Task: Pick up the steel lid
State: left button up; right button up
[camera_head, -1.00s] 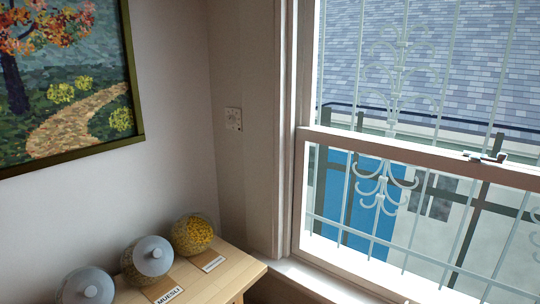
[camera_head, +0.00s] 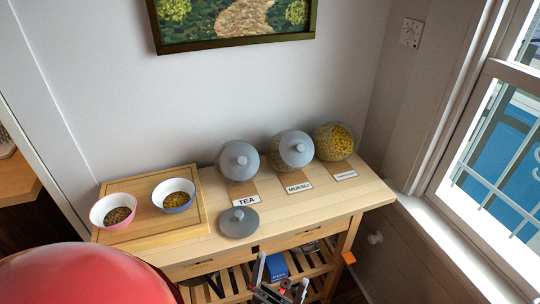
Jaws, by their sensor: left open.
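A round grey steel lid (camera_head: 238,223) with a small knob lies flat on the wooden table (camera_head: 355,200), near its front edge. It is in front of the TEA jar (camera_head: 240,180), which has a grey lid on. The MUESLI jar (camera_head: 274,156) also wears a grey lid. A third jar (camera_head: 334,143) with yellow contents stands at the right without a lid. My left gripper (camera_head: 280,278) is open and empty at the bottom edge of the view, in front of the table, to the right of the loose lid and apart from it. My right gripper is not in view.
A wooden board (camera_head: 150,237) at the table's left holds a pink bowl (camera_head: 113,210) and a blue bowl (camera_head: 174,195). A blue box (camera_head: 276,266) is on the slatted shelf below. The window (camera_head: 490,150) and wall bound the right.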

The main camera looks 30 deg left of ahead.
aim_at(238, 222)
jog(key=u, duration=0.4)
jog(key=i+j+u, duration=0.1)
jog(key=u, duration=0.7)
jog(key=i, duration=0.05)
